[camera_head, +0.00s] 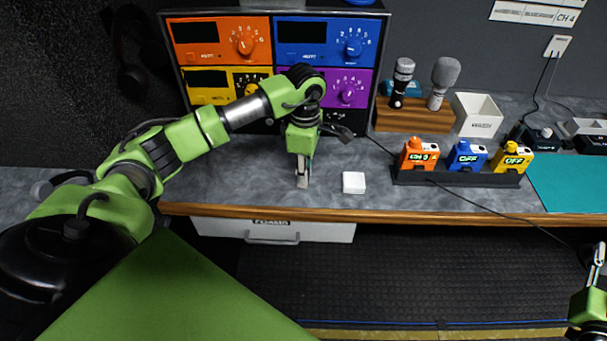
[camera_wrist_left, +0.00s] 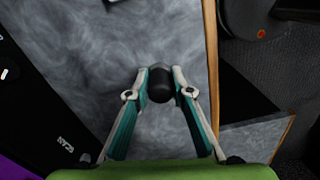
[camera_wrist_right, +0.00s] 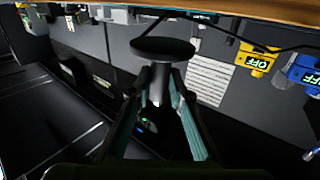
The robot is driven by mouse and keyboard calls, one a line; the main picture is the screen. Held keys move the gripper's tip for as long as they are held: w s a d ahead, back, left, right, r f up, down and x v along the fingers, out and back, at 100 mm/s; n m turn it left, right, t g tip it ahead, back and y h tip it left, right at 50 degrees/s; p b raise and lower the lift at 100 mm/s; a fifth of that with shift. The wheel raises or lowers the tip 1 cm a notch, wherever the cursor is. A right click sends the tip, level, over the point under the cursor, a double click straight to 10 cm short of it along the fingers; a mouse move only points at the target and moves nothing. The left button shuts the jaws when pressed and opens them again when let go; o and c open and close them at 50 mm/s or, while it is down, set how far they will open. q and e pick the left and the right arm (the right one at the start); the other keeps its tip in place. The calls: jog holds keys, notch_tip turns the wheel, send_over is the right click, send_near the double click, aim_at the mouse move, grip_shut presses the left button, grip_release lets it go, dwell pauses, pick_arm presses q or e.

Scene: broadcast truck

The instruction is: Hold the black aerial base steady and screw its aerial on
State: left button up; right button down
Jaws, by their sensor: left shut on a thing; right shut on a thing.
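In the left wrist view, a small black cylinder (camera_wrist_left: 160,84) with a rounded end sits between the fingertips of my left gripper (camera_wrist_left: 160,88). It looks like the aerial seen end-on. My left gripper (camera_head: 303,182) points down over the counter, left of a small white block, shut on this piece. In the right wrist view, a flat black disc with a stem (camera_wrist_right: 163,49), which looks like the aerial base, stands out beyond the fingertips of my right gripper (camera_wrist_right: 159,85), shut on its stem. In the head view my right gripper (camera_head: 598,258) is at the far right edge, away from the left one.
The white block (camera_head: 354,183) lies on the grey counter (camera_head: 240,188). A black tray (camera_head: 457,179) holds orange, blue and yellow units. A teal mat (camera_head: 572,182) lies at right. A coloured rack (camera_head: 220,62) stands behind my left arm. A thin black cable (camera_head: 480,207) crosses the counter's front.

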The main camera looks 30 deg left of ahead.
pick_arm(q)
jog(key=shift+r+b, duration=0.3)
jog(key=shift+r, duration=0.15)
pick_arm(e)
jog(key=shift+f, duration=0.2)
pick_arm(q)
notch_tip(320, 180, up, 3)
jog(key=shift+s+d+f+b, duration=0.1)
jog(key=shift+f+b, duration=0.1)
jog(key=shift+b, duration=0.45)
pick_arm(e)
jog(key=shift+f, duration=0.65)
jog(key=shift+f+b, duration=0.7)
jog(key=shift+f, duration=0.2)
pick_arm(q)
jog(key=s+d+r, duration=0.8)
jog(key=s+r, duration=0.1)
jog(key=s, duration=0.2)
jog(key=shift+d+r, duration=0.2)
jog(key=shift+r, duration=0.05)
jog(key=shift+w, duration=0.1)
